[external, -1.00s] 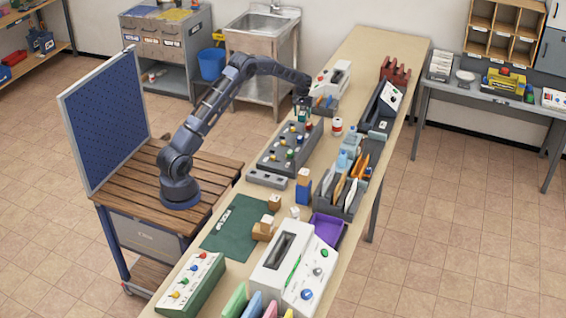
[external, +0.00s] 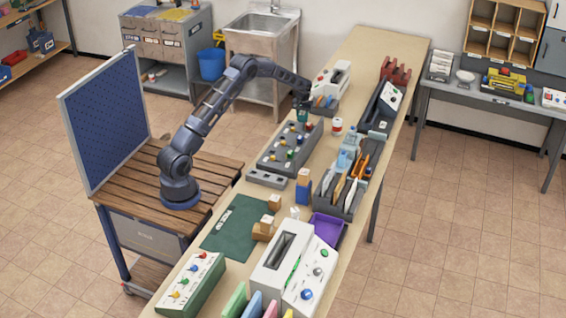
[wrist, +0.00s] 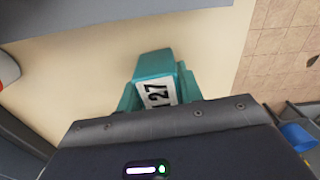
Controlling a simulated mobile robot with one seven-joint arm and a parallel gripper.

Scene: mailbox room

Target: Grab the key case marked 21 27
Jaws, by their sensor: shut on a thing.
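A teal key case (wrist: 150,65) with a white label reading "27" shows in the wrist view; the rest of the label is hidden by my dark wrist housing. My gripper (external: 302,107) is shut on the case. In the external view the teal case (external: 302,116) hangs just below the gripper, at the far end of the grey rack of small colored pieces (external: 275,162). The fingertips are hidden in the wrist view. I cannot tell how far the case is above the table.

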